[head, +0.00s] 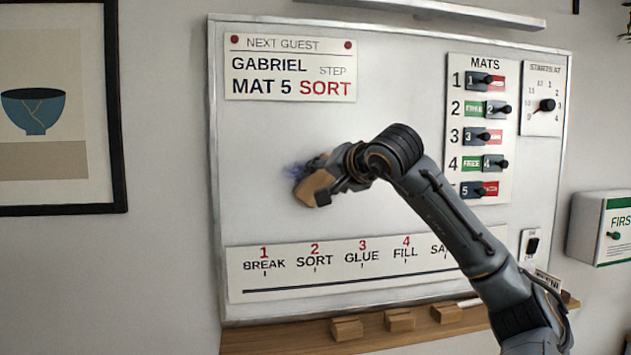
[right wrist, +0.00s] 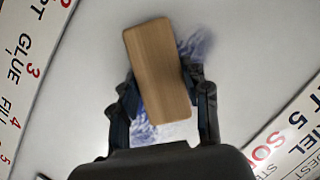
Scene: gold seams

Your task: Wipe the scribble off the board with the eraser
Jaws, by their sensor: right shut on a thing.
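The white board (head: 400,80) hangs on the wall in the head view. My right gripper (head: 325,186) is at the board's middle left, shut on the wooden eraser (head: 313,188). The eraser also shows in the right wrist view (right wrist: 160,72), tilted between the two fingers (right wrist: 163,95). It is at or very close to the board; exact contact cannot be told. Blue scribble (head: 294,171) shows at the eraser's left edge. In the right wrist view blue marks (right wrist: 196,44) show beside the eraser's upper right and below it. The eraser and gripper hide part of the scribble. My left gripper is out of view.
A guest card (head: 290,90) is above the eraser and a step strip (head: 340,278) below it. The MATS panel (head: 456,95) with several sliders is to the right. A wooden ledge (head: 290,340) with blocks runs under the board.

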